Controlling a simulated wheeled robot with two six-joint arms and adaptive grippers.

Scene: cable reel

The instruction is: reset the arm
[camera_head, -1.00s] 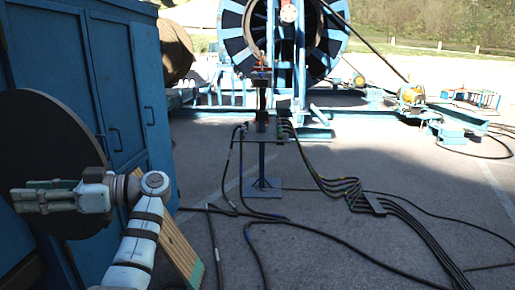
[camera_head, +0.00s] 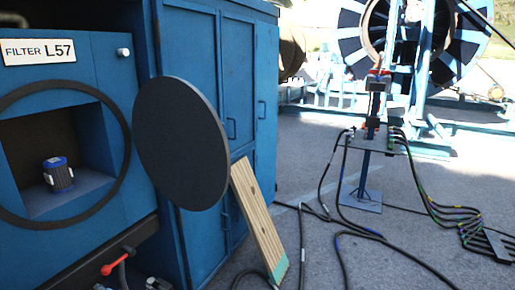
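Neither of my grippers shows clearly in the head view now. No arm or gripper is seen over the pavement or in front of the blue cabinet. A small dark shape at the top left corner is too cut off to identify. Whether either gripper is open or shut is hidden.
A blue cabinet (camera_head: 222,140) has a panel labelled FILTER L57 (camera_head: 38,50). Its round black door (camera_head: 180,143) is open, and a blue-capped canister (camera_head: 58,174) sits inside. A wooden board (camera_head: 258,222) leans nearby. Cables cross the pavement around a stand (camera_head: 362,180); a reel (camera_head: 410,40) is behind.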

